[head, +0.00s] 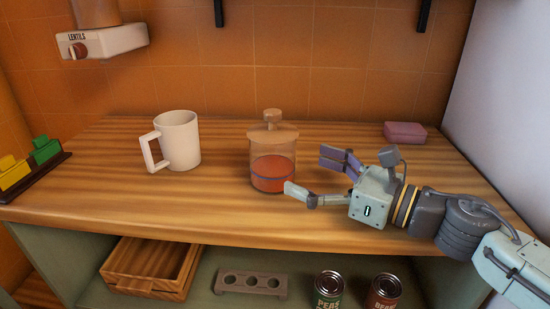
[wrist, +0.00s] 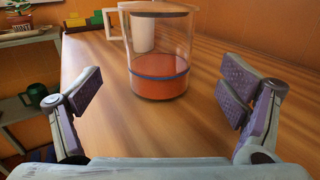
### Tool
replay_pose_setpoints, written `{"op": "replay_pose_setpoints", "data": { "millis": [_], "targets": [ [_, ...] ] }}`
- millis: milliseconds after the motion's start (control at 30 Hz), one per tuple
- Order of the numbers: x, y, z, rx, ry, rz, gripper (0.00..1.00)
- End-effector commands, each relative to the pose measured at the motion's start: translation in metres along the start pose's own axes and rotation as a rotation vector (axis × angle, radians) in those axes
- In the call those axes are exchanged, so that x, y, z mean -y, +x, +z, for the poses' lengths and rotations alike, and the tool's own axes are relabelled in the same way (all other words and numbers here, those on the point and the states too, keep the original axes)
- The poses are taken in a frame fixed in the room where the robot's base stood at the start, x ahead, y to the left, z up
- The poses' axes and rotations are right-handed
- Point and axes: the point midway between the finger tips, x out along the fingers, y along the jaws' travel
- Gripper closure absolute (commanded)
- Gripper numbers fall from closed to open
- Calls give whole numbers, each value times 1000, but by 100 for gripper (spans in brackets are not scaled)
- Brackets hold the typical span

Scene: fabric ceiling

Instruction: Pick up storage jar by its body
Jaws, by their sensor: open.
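The storage jar (head: 273,158) stands upright on the wooden counter. It is clear, with a wooden lid and knob, a blue band and orange-red contents. In the wrist view the jar (wrist: 160,85) is ahead, between the lines of the two fingers, with its knob cut off by the top edge. My gripper (head: 308,178) is open and empty, to the right of the jar in the head view. In the wrist view my gripper's fingers (wrist: 158,93) are spread wide on either side, and the jar lies beyond them.
A white mug (head: 180,140) stands left of the jar, behind it in the wrist view. A pink block (head: 405,132) lies at the back right. Yellow and green pieces (head: 30,163) sit at the far left. Cans (head: 328,289) and a drawer (head: 150,268) are below the counter (head: 110,205).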

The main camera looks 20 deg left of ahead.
Motion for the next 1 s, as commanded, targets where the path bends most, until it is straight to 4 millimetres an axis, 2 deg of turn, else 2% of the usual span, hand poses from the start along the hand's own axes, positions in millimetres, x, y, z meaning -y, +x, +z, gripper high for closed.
{"op": "replay_pose_setpoints", "data": {
  "millis": [33, 267, 433, 600, 867, 1000],
  "targets": [
    [0, 9, 2, 0, 1, 3, 10],
    [0, 27, 3, 0, 0, 1, 10],
    [-1, 52, 10, -1, 2, 5, 10],
    [0, 72, 8, 1, 1, 1, 10],
    [0, 74, 7, 1, 1, -2, 10],
    [0, 74, 7, 1, 1, -2, 18]
  ]
}}
